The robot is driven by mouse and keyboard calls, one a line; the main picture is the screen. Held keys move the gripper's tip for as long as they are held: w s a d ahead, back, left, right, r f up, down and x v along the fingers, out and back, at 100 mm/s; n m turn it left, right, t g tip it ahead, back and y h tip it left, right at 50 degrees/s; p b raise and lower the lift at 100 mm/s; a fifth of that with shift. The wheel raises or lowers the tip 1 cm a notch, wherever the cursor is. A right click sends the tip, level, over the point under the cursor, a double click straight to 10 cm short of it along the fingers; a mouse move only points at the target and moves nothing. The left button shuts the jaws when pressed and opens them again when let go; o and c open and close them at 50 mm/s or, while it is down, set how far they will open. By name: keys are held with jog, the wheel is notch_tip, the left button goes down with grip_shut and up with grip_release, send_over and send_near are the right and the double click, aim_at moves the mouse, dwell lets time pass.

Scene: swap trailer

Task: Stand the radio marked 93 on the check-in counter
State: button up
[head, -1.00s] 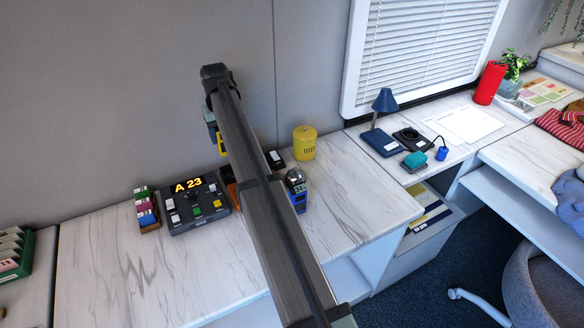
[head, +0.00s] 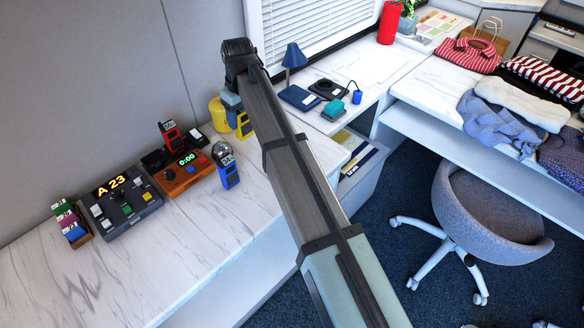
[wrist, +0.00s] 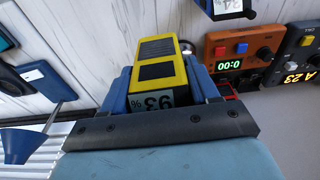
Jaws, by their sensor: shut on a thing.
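The yellow radio marked 93 (wrist: 160,62) is between the blue fingers of my gripper (wrist: 162,88) in the wrist view. Its 93 % label faces the wrist camera and reads upside down there. In the head view my gripper (head: 236,108) is largely hidden by my arm, and a bit of the yellow radio (head: 244,126) shows below it, by the wall side of the marble-topped counter (head: 105,270). I cannot tell whether the radio touches the surface. No sign names the check-in counter in view.
A yellow canister (head: 217,114) stands just left of the gripper. A blue radio (head: 227,168), an orange timer box (head: 185,173), a red radio (head: 171,135) and the A 23 console (head: 120,205) stand nearby. A desk lamp (head: 294,58) is to the right. The counter's front is clear.

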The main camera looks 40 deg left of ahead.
jog(key=w+d+f, duration=0.1)
jog(key=w+d, duration=0.7)
jog(key=d, duration=0.4)
jog(key=shift+f, duration=5.2)
jog(key=shift+f, duration=0.1)
jog(key=o, duration=1.2)
jog(key=r, duration=0.4)
jog(key=d+r, duration=0.1)
jog(key=r, duration=0.7)
jog(key=shift+d+r, duration=0.1)
jog(key=shift+d, duration=0.15)
